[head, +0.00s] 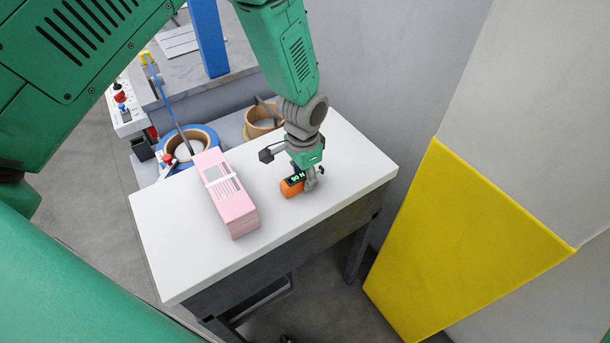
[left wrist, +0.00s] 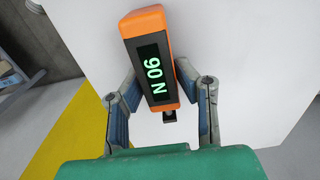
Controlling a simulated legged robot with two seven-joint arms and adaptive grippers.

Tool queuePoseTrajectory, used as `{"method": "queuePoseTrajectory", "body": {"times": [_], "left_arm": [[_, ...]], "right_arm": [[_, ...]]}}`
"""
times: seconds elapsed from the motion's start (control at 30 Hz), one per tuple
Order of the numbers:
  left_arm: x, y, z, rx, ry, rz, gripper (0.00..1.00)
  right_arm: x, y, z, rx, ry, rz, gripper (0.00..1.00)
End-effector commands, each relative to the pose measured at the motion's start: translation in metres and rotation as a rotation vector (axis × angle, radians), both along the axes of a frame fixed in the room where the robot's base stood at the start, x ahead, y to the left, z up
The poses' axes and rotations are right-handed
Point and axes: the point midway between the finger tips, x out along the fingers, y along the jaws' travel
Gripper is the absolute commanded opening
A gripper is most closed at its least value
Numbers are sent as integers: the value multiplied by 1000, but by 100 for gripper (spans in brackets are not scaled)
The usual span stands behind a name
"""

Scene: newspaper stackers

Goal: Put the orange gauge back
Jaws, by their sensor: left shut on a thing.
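The orange gauge (head: 292,185) has a dark display with green characters. In the head view it is at the white table's top, right of the pink bundle. In the left wrist view the gauge (left wrist: 150,50) lies between the two fingers, its display facing the camera. My left gripper (head: 312,182) reaches down over the table and is shut on the gauge. It also shows in the left wrist view (left wrist: 162,100). Whether the gauge touches the table is hard to tell. My right gripper is not in view.
A strapped pink bundle (head: 228,195) lies on the white table (head: 180,255). Tape rolls (head: 203,137) and a control box (head: 125,108) are behind it. A grey wall with a yellow panel (head: 465,240) stands at right. The table's front is clear.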

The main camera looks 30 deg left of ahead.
Motion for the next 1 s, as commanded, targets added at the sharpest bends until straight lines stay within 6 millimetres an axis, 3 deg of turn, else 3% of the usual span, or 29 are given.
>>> {"method": "queuePoseTrajectory", "body": {"times": [0.13, 0.17, 0.2, 0.63, 1.0], "left_arm": [[0, -2, 0, 4, 0, -1, 0], [0, -2, 0, 4, 1, -1, 33], [0, -2, 0, 4, 1, -1, 47], [1, -2, 9, 3, -2, -1, 47], [1, -2, 83, 2, -4, -1, 47]], "right_arm": [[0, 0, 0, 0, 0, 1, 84], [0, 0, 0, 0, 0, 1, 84], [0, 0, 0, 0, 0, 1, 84], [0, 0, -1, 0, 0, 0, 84], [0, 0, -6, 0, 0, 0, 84]]}}
